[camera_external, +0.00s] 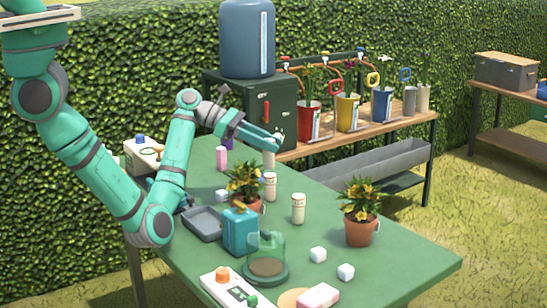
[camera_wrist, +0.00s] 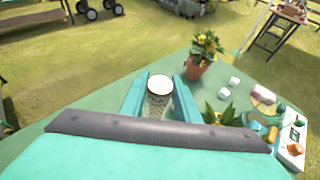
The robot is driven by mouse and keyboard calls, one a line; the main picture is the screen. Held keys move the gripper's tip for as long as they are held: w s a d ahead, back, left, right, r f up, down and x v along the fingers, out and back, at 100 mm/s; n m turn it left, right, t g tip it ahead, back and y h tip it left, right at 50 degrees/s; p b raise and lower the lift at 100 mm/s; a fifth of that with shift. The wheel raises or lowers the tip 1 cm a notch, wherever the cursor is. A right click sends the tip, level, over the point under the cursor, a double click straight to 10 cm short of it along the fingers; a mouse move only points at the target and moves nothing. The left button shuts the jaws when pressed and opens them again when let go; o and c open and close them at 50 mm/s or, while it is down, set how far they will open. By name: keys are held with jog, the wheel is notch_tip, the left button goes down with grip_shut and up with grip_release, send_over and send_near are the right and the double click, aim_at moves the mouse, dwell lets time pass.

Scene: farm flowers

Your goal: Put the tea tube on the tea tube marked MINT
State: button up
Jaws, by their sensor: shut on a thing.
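My gripper (camera_external: 274,143) is shut on a pale tea tube (camera_external: 268,158) over the far part of the green table. The wrist view shows this tube's round whitish top (camera_wrist: 160,84) between my two teal fingers (camera_wrist: 158,102). Two more cream tea tubes stand upright on the table: one (camera_external: 270,187) beside the left plant, and one (camera_external: 298,208) nearer the camera. Both are apart from the held tube. Their labels are too small to read, so I cannot tell which is marked MINT. I cannot tell whether the held tube's bottom touches anything.
A potted plant (camera_external: 244,184) stands close to the tubes, and another (camera_external: 359,211) stands to the right. A pink tube (camera_external: 221,158), teal can (camera_external: 240,231), glass dome (camera_external: 266,256), grey tray (camera_external: 202,224) and white cubes (camera_external: 318,255) also occupy the table. The right front corner is clear.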

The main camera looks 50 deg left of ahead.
jog(key=shift+s+d+r, duration=0.1)
jog(key=shift+s+r, duration=0.15)
jog(key=shift+s, duration=0.2)
jog(key=s+d+r, duration=0.8)
jog(key=s+d, duration=0.1)
jog(key=s, duration=0.2)
send_over(299, 196)
jog(key=shift+n+y, duration=0.3)
jog(key=shift+f, duration=6.35)
jog(key=o, duration=1)
jog(key=shift+f, duration=0.1)
jog(key=shift+o, duration=0.2)
